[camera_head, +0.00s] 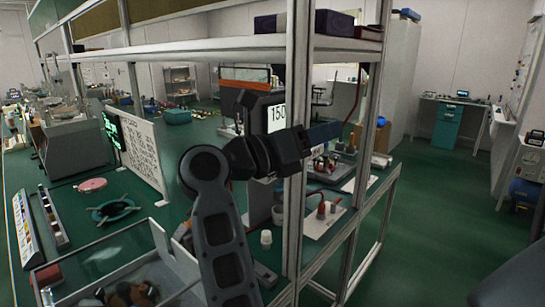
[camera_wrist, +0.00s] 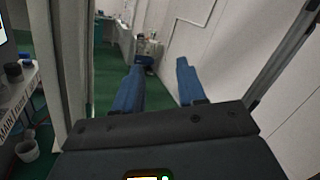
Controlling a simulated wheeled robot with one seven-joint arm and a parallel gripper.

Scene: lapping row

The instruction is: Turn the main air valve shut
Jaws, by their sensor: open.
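My gripper (camera_head: 328,132) is raised at the bench frame in the head view, its blue fingers pointing right. In the wrist view my gripper (camera_wrist: 158,82) has its two blue fingers apart, with nothing between them. A white plate (camera_wrist: 10,108) with partly visible lettering that reads "MAIN" is at the left edge of the wrist view, well to the side of the fingers. In the head view small red parts (camera_head: 335,203) sit on a white plate (camera_head: 318,226) below my gripper. I cannot tell for certain whether they are the main air valve or how its handle is turned.
A metal upright (camera_head: 297,120) stands right by my gripper, with a shelf (camera_head: 250,45) above. A white cup (camera_head: 266,239) stands on the green bench. Green floor (camera_head: 440,190) is open to the right. A white bucket (camera_wrist: 27,150) stands at lower left in the wrist view.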

